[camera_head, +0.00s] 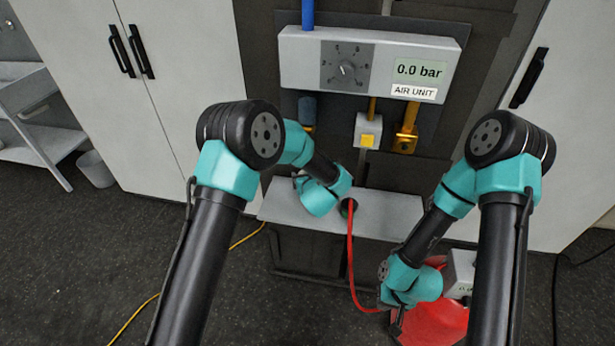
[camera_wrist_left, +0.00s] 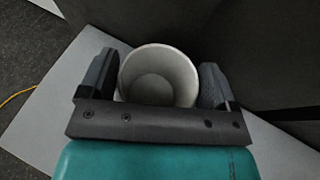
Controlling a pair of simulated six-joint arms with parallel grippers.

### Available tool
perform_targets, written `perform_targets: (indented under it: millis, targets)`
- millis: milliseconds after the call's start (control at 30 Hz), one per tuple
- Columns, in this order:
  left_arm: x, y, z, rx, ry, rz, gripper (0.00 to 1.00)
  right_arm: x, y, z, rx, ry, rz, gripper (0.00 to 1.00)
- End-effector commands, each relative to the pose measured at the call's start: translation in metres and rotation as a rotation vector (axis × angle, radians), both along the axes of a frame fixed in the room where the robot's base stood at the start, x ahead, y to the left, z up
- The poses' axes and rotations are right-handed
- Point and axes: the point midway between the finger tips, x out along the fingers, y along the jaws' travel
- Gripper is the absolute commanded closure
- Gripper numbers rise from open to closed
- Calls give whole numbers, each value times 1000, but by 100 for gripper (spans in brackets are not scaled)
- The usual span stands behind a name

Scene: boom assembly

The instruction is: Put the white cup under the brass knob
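The white cup (camera_wrist_left: 158,78) shows in the left wrist view, open end toward the camera and empty. My left gripper (camera_wrist_left: 158,82) has a finger against each side of it. The cup is over or on the grey shelf (camera_wrist_left: 45,115); I cannot tell if it touches. In the head view my left wrist hides the cup and left fingers.
The grey air unit (camera_head: 300,60) reads 0.0 bar. A block with a yellow button (camera_head: 367,141) and a brass fitting (camera_head: 406,138) hang below it. A red hose (camera_head: 351,260) runs from the grey shelf (camera_head: 395,212) toward my right gripper. A grey box (camera_head: 461,272) stands beside the red object.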

Motion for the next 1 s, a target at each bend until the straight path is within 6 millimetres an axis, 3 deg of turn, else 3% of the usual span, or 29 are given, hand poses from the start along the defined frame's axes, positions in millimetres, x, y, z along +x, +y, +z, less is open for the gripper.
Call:
perform_targets:
  millis: [167, 567, 767, 1000]
  targets:
    - [0, 0, 0, 0, 0, 0, 0, 0, 0, 0, 0, 0, 0, 100]
    - [-4, -2, 5, 1, 0, -1, 0, 0, 0, 0, 0, 0, 0, 100]
    - [-29, -6, 16, -1, 0, -2, 0, 0, 0, 0, 0, 0, 0, 100]
    - [-70, -15, 33, 0, 0, -2, 0, 0, 0, 0, 0, 0, 0, 100]
